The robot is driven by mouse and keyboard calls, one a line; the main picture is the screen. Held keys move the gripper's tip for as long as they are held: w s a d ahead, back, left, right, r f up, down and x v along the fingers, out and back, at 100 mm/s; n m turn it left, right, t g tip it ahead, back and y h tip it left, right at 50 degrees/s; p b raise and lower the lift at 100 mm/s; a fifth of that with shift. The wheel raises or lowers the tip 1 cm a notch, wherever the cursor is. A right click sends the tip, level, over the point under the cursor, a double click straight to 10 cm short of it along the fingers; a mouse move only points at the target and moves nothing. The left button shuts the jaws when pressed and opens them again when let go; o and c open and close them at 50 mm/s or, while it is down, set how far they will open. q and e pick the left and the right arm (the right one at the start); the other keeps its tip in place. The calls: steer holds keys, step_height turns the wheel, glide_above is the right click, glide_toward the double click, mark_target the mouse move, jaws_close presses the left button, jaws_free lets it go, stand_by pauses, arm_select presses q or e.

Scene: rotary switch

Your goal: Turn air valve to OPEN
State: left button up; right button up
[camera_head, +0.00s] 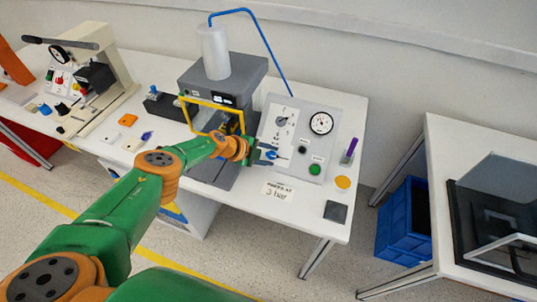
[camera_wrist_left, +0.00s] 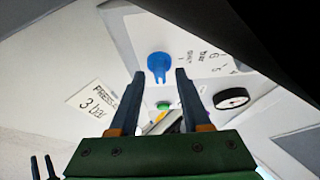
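The air valve is a blue knob (camera_head: 271,154) on the lower left of the grey panel (camera_head: 334,106). In the left wrist view the blue knob (camera_wrist_left: 159,64) shows just ahead of my left gripper (camera_wrist_left: 159,74), roughly centred between its fingertips. The fingers are apart and nothing is clamped; contact with the knob cannot be told. In the head view my left gripper (camera_head: 262,152) reaches the knob from the left. Two small dark prongs, apart, at the lower left of the wrist view look like my right gripper (camera_wrist_left: 42,160); the head view does not show it.
The panel also carries a gauge (camera_head: 321,123), a green button (camera_head: 315,169) and a black button (camera_head: 302,150). A "3 bar" card (camera_head: 278,191) lies in front. The press (camera_head: 222,85) stands left of the panel. A purple marker (camera_head: 349,150) stands on the right.

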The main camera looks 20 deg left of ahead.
arm_select(q)
steer(key=p+v, duration=0.5)
steer(key=v, duration=0.2)
